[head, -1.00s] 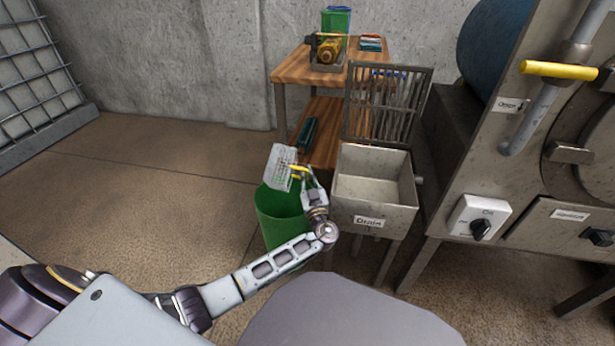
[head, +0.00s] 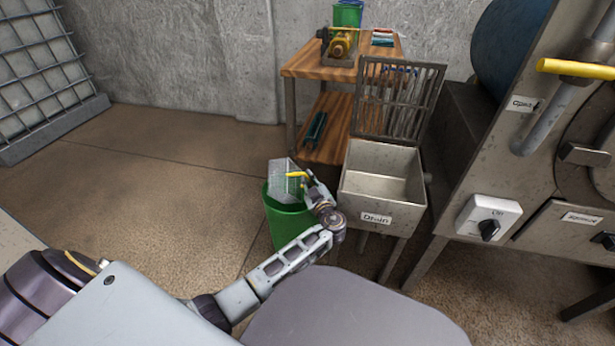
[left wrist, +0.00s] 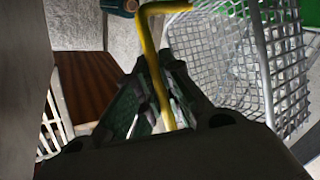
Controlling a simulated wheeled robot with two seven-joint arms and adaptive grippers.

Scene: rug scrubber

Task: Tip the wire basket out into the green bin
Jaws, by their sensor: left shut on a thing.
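The wire basket (head: 285,180) is a light grey mesh box with a yellow handle (head: 297,175). It is tilted above the mouth of the green bin (head: 286,222), over its left and middle part. My left gripper (head: 308,180) is shut on the yellow handle. In the left wrist view, the handle (left wrist: 153,70) runs between the fingers (left wrist: 160,110), and the basket mesh (left wrist: 215,60) is at the right. I see no contents in the basket, and the bin's inside is mostly hidden. My right gripper is not in view.
An open drain sink (head: 383,185) with a raised grate (head: 398,100) stands just right of the bin. A wooden shelf table (head: 305,66) is behind. A large machine (head: 520,190) fills the right. The floor (head: 150,190) to the left is clear.

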